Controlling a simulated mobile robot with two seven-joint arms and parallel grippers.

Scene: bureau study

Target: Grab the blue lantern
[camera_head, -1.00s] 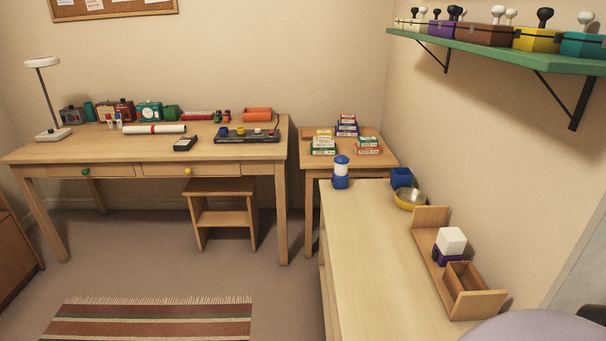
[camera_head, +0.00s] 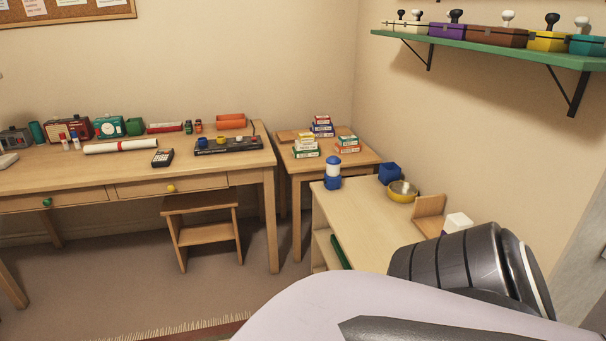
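The blue lantern (camera_head: 333,172) stands upright at the far left corner of the light wooden cabinet top (camera_head: 362,215). It has a blue base, a white middle and a blue cap. No gripper touches it. Part of my own arm, dark and pale grey, fills the lower right and hides the near part of the cabinet. Neither of my grippers is in view.
A blue box (camera_head: 389,173) and a yellow-rimmed metal bowl (camera_head: 402,191) stand right of the lantern. A wooden holder (camera_head: 429,214) with a white block (camera_head: 457,222) is partly hidden. A side table with stacked small boxes (camera_head: 306,148) stands behind. A green shelf (camera_head: 480,46) hangs above right.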

